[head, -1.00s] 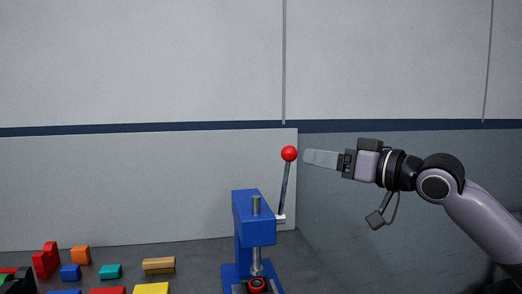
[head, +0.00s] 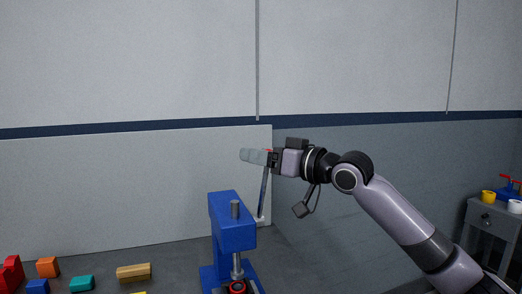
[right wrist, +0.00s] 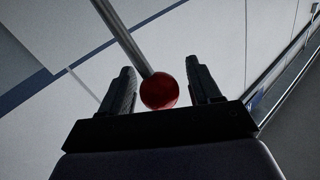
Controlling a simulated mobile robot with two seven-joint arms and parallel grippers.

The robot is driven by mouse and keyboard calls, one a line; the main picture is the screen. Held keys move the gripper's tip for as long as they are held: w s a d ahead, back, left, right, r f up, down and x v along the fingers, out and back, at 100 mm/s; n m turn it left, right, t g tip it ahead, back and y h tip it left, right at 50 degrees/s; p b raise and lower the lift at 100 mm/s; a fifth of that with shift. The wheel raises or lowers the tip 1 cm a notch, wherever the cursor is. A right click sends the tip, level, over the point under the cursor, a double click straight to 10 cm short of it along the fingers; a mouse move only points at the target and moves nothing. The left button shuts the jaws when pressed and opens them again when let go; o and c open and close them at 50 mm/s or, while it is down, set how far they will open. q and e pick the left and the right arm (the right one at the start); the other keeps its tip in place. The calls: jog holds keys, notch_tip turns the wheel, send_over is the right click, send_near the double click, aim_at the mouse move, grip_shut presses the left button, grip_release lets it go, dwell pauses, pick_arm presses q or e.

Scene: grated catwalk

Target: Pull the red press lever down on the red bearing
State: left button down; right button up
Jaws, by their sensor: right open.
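The blue press (head: 232,222) stands on the dark surface in the head view. Its lever shaft (head: 263,192) rises steeply at its right side. The red lever knob (right wrist: 159,91) lies between my right gripper's two fingers in the right wrist view, with gaps visible on both sides. In the head view my right gripper (head: 248,155) is at the top of the lever and hides most of the knob. My right gripper is open. The red bearing (head: 237,287) sits under the press ram, partly cut off by the lower frame edge. My left gripper is out of view.
Coloured blocks, including an orange one (head: 48,267) and a teal one (head: 82,284), and a wooden block (head: 134,272) lie left of the press. A pale panel (head: 130,190) stands behind. A grey cabinet (head: 490,235) bearing small items stands far right.

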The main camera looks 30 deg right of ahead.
jog(key=shift+w, duration=0.2)
jog(key=shift+c, duration=0.3)
